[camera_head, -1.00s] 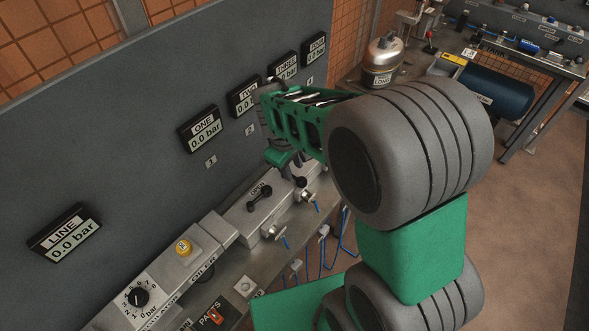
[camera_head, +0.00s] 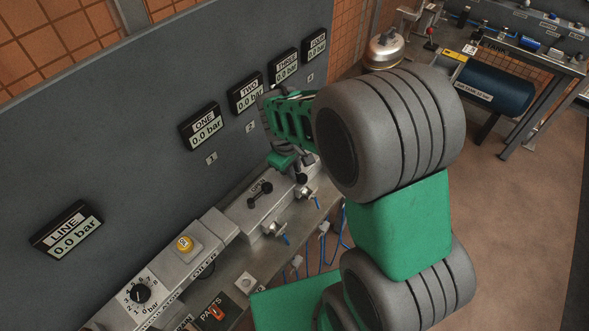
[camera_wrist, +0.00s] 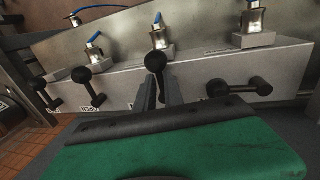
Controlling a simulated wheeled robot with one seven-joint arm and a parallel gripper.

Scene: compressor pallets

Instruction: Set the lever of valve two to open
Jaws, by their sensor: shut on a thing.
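In the wrist view, my gripper (camera_wrist: 159,92) is shut on the lever of valve two (camera_wrist: 155,62), a black lever with a round knob. The lever points away from my palm, and the fingers hide most of its shaft. In the head view, my gripper (camera_head: 288,162) reaches over the second valve block. The gauge marked TWO (camera_head: 247,93) on the wall panel reads 0.0 bar.
The lever of valve one (camera_head: 260,194) sits beside an OPEN label; it also shows in the wrist view (camera_wrist: 240,88). Other black levers (camera_wrist: 90,82) stand on the other side. Blue hoses (camera_head: 325,240) hang at the bench front.

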